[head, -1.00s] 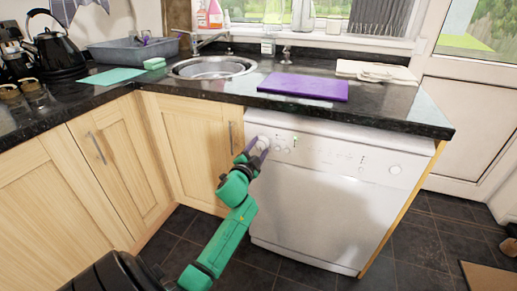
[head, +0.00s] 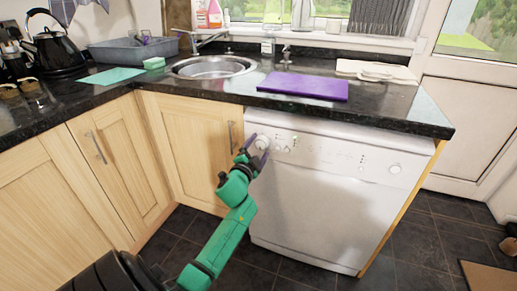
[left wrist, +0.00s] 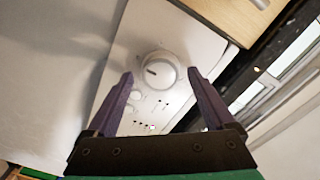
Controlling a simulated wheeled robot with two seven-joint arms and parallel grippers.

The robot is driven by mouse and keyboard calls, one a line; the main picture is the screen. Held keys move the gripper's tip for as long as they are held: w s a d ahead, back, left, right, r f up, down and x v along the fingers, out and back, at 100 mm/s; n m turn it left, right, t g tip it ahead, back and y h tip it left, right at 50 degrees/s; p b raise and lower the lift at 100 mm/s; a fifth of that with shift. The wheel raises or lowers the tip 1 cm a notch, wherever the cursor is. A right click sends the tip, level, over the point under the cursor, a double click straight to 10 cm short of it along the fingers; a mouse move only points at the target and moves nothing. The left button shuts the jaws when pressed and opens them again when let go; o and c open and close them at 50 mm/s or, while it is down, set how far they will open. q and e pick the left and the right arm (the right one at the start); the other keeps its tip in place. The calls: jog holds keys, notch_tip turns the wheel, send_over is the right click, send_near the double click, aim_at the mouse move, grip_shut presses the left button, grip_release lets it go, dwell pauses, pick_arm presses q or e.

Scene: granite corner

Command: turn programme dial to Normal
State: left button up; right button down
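The white programme dial (head: 262,142) is a round knob at the left end of the dishwasher's (head: 330,195) control panel. In the left wrist view the dial (left wrist: 158,70) shows a dark pointer mark aimed toward the left and slightly up. My left gripper (head: 257,147) is open at the dial, with its purple fingers on either side of it. In the left wrist view both fingertips (left wrist: 160,73) stand apart from the knob's rim. Whether they reach alongside the knob in depth I cannot tell. No programme label is legible. My right gripper is not in view.
A cupboard door handle (head: 231,137) is just left of my gripper. The floor in front is clear.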

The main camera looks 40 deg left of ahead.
pick_arm(q)
jog(key=v, duration=1.4)
jog(key=shift+s+p, duration=0.3)
jog(key=shift+p, duration=0.1)
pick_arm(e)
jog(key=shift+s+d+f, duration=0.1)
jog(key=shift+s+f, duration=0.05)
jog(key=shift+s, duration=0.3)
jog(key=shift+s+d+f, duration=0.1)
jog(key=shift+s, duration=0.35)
pick_arm(q)
jog(key=shift+d, duration=0.15)
